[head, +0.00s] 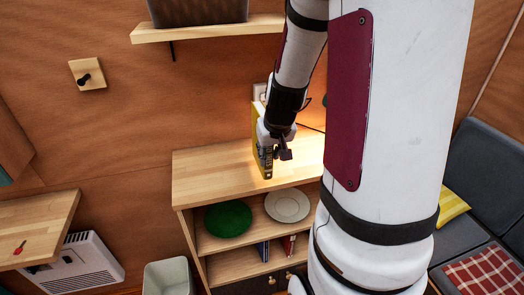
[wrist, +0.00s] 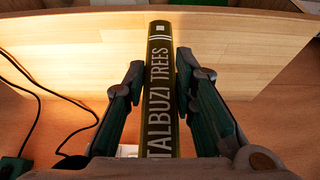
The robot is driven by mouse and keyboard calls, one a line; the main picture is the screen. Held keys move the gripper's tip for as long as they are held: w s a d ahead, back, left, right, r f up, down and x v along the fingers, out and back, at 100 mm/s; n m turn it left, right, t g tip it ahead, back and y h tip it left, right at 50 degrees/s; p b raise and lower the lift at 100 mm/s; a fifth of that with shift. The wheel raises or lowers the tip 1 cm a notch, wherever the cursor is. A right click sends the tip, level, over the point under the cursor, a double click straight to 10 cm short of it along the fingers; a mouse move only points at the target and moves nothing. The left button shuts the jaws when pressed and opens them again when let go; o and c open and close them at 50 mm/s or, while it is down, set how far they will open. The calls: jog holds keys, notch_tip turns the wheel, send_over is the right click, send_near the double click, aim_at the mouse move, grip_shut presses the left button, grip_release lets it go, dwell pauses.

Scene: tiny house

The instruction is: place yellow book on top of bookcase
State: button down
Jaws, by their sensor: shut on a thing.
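The yellow book (head: 257,138) is upright at the top of the bookcase (head: 205,172) in the head view. My gripper (head: 277,145) is shut on it. In the wrist view the book's dark spine (wrist: 160,95), lettered "TALBUZI TREES", lies between the two fingers of my gripper (wrist: 161,68). The bookcase top (wrist: 245,55) spreads out behind it. The book's lower end is near the front edge of the top. I cannot tell whether it touches the surface. My arm hides the right part of the bookcase.
A green plate (head: 228,219) and a pale plate (head: 287,205) are on the shelf below. A wall shelf (head: 205,29) holds a dark basket (head: 198,12) above. The left of the bookcase top is clear. Black cables (wrist: 45,90) lie left in the wrist view.

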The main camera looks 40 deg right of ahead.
jog(key=w+d, duration=0.2)
jog(key=w, duration=0.1)
jog(key=w+d, duration=0.1)
jog(key=shift+w+d+f, duration=0.2)
jog(key=shift+d+f, duration=0.15)
jog(key=shift+f+p, duration=0.55)
jog(key=shift+f, duration=1.2)
jog(key=c, duration=1.3)
grip_release()
jog(key=shift+f, duration=0.1)
